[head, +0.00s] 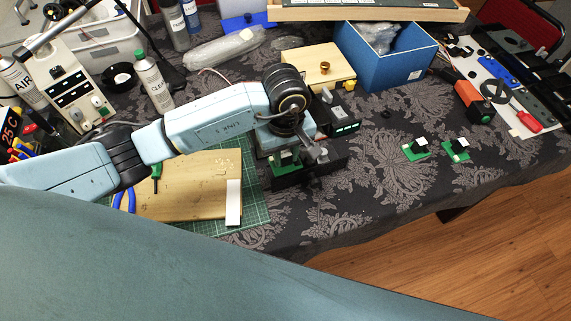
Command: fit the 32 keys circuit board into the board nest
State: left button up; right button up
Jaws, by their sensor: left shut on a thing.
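My left arm reaches in from the left, and my left gripper (284,148) points down over a dark block-shaped fixture (294,178), which looks like the board nest. The gripper is shut on a green circuit board (285,160), mostly hidden by the gripper. The board is at the fixture's left part; I cannot tell whether it touches or is seated. Two similar green boards with dark and white parts, one nearer (415,149) and one farther right (456,149), lie on the cloth. Any lettering on the boards is too small to read. My right gripper is out of view.
A wooden board (190,190) on a green cutting mat (256,205) lies left of the fixture. A black device with green lights (343,128) and a blue bin (385,62) stand behind it. Tools lie at the right. The patterned cloth (370,195) in front is clear.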

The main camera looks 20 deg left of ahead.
aim_at(286, 164)
pick_arm(q)
jog(key=shift+f, duration=2.1)
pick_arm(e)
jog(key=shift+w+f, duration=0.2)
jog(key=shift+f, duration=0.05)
pick_arm(q)
jog(key=shift+f+b, duration=0.15)
jog(key=shift+b, duration=0.2)
jog(key=o, duration=1)
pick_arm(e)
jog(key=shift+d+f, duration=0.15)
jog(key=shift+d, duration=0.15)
pick_arm(q)
jog(key=shift+r+p, duration=0.25)
jog(key=shift+p, duration=0.05)
notch_tip(286, 164, up, 12)
jog(key=shift+f+p, duration=0.15)
jog(key=shift+p, duration=0.2)
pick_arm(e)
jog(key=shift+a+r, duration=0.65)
